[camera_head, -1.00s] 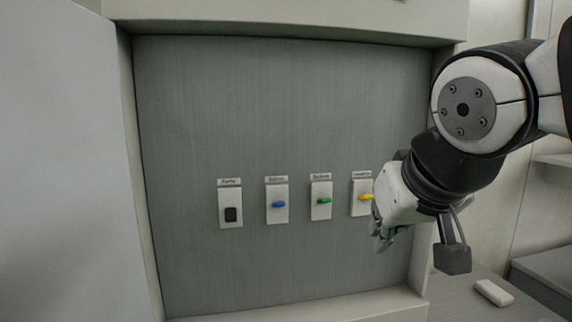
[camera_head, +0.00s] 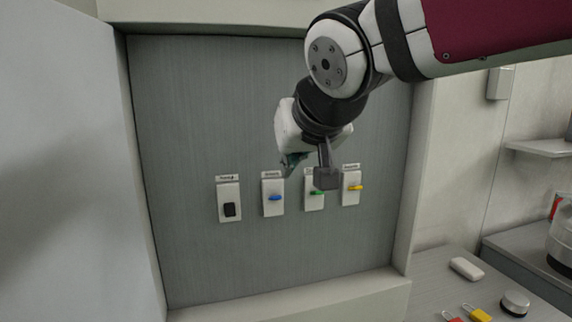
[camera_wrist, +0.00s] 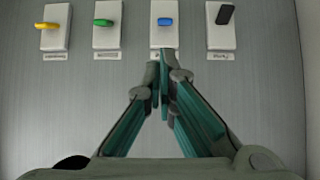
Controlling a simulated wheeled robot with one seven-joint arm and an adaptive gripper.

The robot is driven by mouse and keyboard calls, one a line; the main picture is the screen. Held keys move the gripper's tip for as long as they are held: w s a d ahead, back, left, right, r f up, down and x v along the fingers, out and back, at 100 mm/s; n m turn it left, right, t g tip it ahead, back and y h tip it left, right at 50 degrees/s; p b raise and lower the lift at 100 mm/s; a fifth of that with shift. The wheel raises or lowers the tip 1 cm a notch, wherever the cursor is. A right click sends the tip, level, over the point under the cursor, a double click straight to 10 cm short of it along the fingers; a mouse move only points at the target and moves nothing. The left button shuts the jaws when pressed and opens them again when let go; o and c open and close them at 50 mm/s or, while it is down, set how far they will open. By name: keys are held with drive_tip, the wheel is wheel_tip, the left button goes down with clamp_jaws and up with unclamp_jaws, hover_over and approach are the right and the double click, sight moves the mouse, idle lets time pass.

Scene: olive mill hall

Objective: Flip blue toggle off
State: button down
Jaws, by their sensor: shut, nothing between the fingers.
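The blue toggle (camera_head: 275,198) sits on a white plate, second from the left in the row on the grey panel. It also shows in the wrist view (camera_wrist: 165,21), near the top, where the picture is upside down compared with the head view. My gripper (camera_head: 290,168) is in front of the panel, above and slightly right of the blue toggle's plate. In the wrist view its closed fingertips (camera_wrist: 162,58) line up with the blue toggle's plate, just short of the toggle. The fingers hold nothing. Whether they touch the panel cannot be told.
A black rocker switch (camera_head: 230,210) is left of the blue toggle. A green toggle (camera_head: 316,193), partly covered by my wrist, and a yellow toggle (camera_head: 356,187) are to its right. An open cabinet door (camera_head: 65,170) stands at the left. A counter at lower right holds padlocks (camera_head: 477,313).

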sight(277, 182)
drive_tip(key=x, duration=0.8)
drive_tip(key=shift+w+f, duration=0.15)
